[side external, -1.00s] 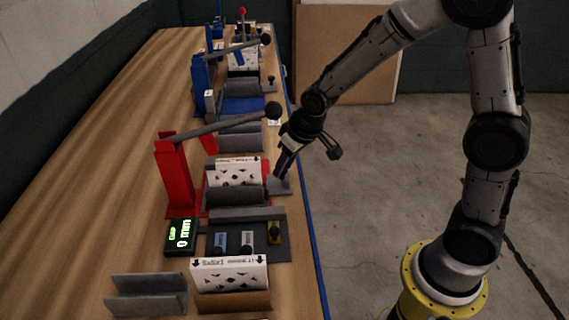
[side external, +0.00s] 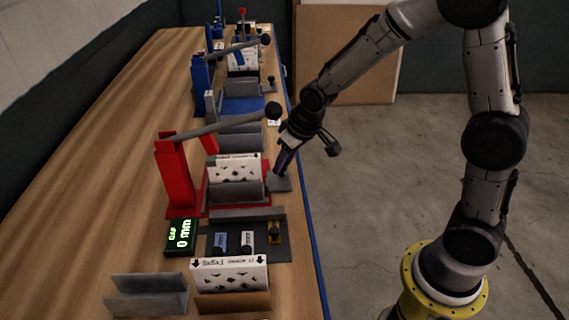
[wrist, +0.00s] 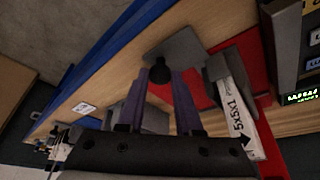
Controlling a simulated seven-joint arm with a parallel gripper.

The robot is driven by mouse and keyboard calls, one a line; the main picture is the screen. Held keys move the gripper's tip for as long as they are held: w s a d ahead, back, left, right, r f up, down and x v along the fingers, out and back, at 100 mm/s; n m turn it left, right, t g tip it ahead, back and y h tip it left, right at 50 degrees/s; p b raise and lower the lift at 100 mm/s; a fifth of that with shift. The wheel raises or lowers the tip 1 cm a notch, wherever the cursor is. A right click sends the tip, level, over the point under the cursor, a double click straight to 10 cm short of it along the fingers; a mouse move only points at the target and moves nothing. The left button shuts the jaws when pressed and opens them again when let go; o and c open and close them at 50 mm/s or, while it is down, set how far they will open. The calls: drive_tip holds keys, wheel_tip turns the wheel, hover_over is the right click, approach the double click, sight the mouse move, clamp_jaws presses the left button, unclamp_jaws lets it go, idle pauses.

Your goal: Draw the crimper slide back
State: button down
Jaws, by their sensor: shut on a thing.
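The red crimper has a red post (side external: 174,175), a grey lever (side external: 215,127) with a black ball end, and a red base. A white filter box (side external: 236,167) stands in its grey holder (side external: 236,190). At the right is a small grey plate (side external: 281,185); in the wrist view a black knob (wrist: 161,74) sits between my purple fingers. My gripper (side external: 278,173) points down at that plate by the bench's right edge. In the wrist view my gripper (wrist: 160,88) is shut on the knob. The fingertips' contact with it is partly hidden.
A gap display (side external: 181,237) reading 0 mm stands nearer the camera, beside a dark gauge plate. Another white box (side external: 230,273) stands in front. A blue press (side external: 203,83) is farther back.

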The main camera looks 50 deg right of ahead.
drive_tip(key=w+d, duration=0.6)
drive_tip(key=shift+w+d+r, duration=0.1)
drive_tip(key=shift+w+d, duration=0.15)
drive_tip(key=shift+w, duration=0.05)
drive_tip(key=c, duration=0.6)
unclamp_jaws()
drive_tip(key=shift+s, duration=0.1)
drive_tip(key=v, duration=1.3)
drive_tip(key=shift+s+r, duration=0.2)
drive_tip(key=shift+r, duration=0.1)
